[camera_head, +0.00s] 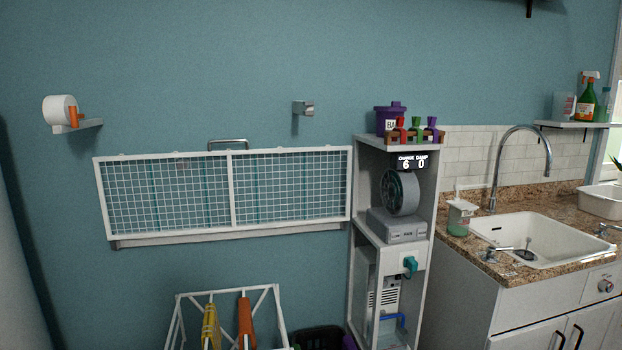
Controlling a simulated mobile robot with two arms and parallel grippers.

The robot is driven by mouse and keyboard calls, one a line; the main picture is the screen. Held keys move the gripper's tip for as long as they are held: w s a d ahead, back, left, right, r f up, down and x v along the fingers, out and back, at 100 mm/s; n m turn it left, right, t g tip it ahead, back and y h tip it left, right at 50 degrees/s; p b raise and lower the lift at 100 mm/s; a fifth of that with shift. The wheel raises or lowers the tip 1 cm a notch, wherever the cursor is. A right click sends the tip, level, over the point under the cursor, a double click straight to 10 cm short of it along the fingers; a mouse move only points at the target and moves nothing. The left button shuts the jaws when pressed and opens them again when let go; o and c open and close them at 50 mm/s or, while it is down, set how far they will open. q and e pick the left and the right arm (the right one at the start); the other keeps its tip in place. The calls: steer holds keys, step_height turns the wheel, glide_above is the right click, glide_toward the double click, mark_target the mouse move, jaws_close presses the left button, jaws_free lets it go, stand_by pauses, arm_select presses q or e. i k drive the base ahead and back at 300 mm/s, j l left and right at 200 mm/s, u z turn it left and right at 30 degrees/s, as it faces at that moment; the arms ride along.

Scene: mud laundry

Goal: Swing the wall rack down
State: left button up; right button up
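The wall rack (232,195) is a wide white frame with wire mesh in two panels, on the teal wall at centre left. It appears upright, with its face close to the wall. A grey metal handle (228,142) shows above the middle of its top edge. A pale rail (230,235) runs along under its lower edge. Neither of my grippers is in view, and nothing is seen touching the rack.
A white shelf unit (428,230) stands close to the rack's right end. Below the rack are a white folding stand (177,318) and a dark basket (318,338). A small wall bracket (303,108) sits above right. A sink counter (510,275) is at right.

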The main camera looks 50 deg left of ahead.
mark_target(280, 150)
steer(key=u, duration=2.1)
